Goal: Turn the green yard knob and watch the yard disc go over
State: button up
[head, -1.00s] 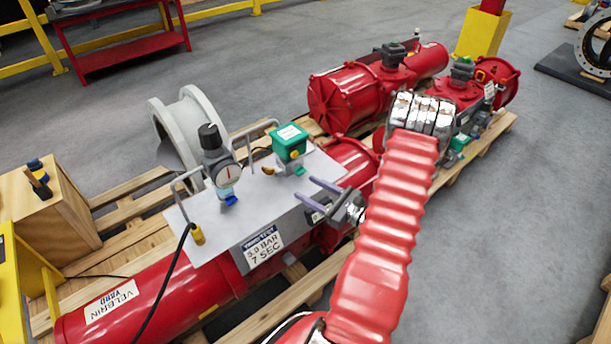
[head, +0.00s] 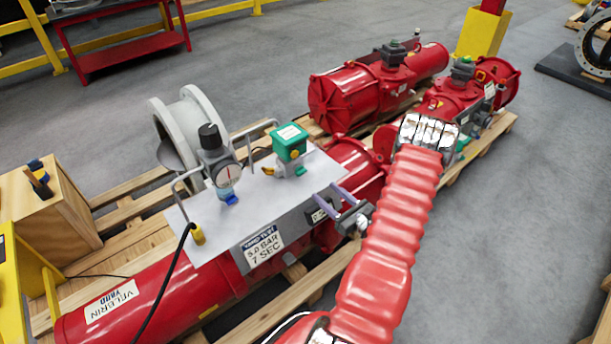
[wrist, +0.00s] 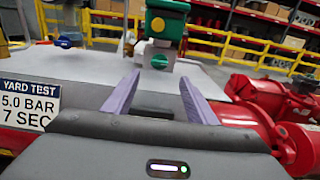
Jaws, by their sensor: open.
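The green knob (wrist: 159,61) is at the base of a green box (wrist: 167,14) with a yellow knob (wrist: 157,24) on its front. In the head view, the green box (head: 290,139) stands on the grey plate (head: 262,196). My gripper (head: 326,198) is open and empty at the plate's right edge, apart from the green knob. In the wrist view, its purple fingers (wrist: 160,82) point towards the green knob, which appears between and beyond the tips. A grey ring-shaped valve body (head: 189,104) stands behind the plate; its disc's angle is hard to tell.
A gauge with a black knob (head: 209,134) and metal handles stand on the plate. A label reading "5.0 BAR 7 SEC" (head: 264,244) is on its front. Red actuators (head: 352,96) lie on pallets beyond. The floor at right (head: 540,180) is clear.

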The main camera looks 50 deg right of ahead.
aim_at(303, 173)
jog(key=w, duration=0.8)
jog(key=w+d, duration=0.1)
jog(key=w, duration=0.3)
jog(key=shift+d, duration=0.1)
jog(key=shift+c, duration=0.7)
jog(key=c, duration=0.9)
